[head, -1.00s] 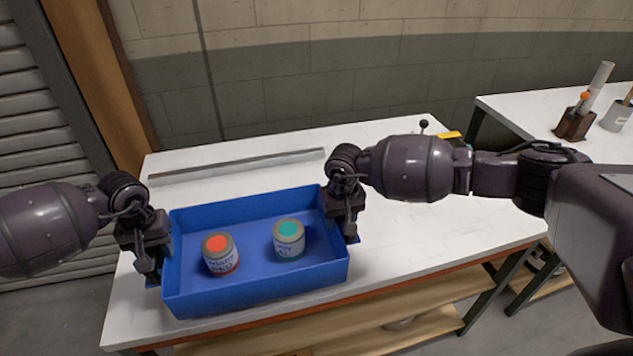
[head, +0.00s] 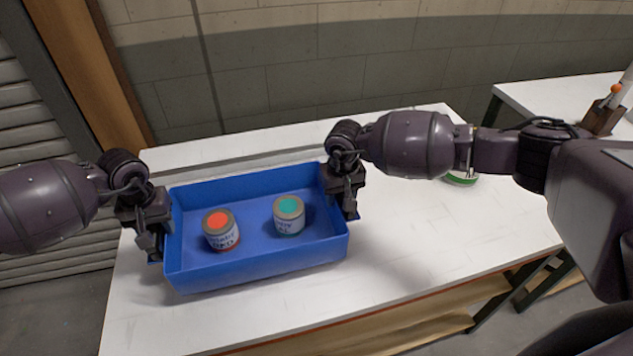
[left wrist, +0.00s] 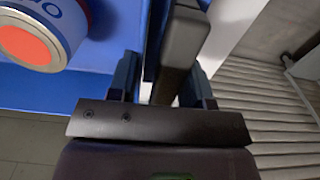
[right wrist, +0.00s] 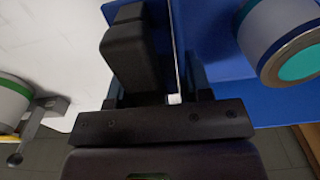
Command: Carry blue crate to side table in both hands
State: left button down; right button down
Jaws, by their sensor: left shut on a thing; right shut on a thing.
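The blue crate (head: 260,275) is level over a white-topped table (head: 400,260) in the head view. I cannot tell whether its base touches the top. A can with a red lid (head: 220,232) and a can with a teal lid (head: 289,217) stand upright inside. My left gripper (head: 155,248) is shut on the crate's left wall, which also shows in the left wrist view with the red-lidded can (left wrist: 35,35). My right gripper (head: 349,208) is shut on its right wall; the right wrist view shows the teal-lidded can (right wrist: 285,45) beside it.
A green-and-white can (head: 461,179) stands on the table behind my right forearm. A metal strip (head: 225,162) lies behind the crate. A second white table (head: 560,98) with a brown holder (head: 603,118) stands at the right.

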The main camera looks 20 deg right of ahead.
aim_at(163, 236)
pick_arm(q)
jog(key=shift+w+r, duration=0.1)
jog(key=shift+w, duration=0.15)
pick_arm(e)
jog(key=shift+w+r, duration=0.1)
jog(key=shift+w, duration=0.15)
pick_arm(q)
jog(key=shift+s, duration=0.1)
pick_arm(e)
jog(key=shift+s, duration=0.1)
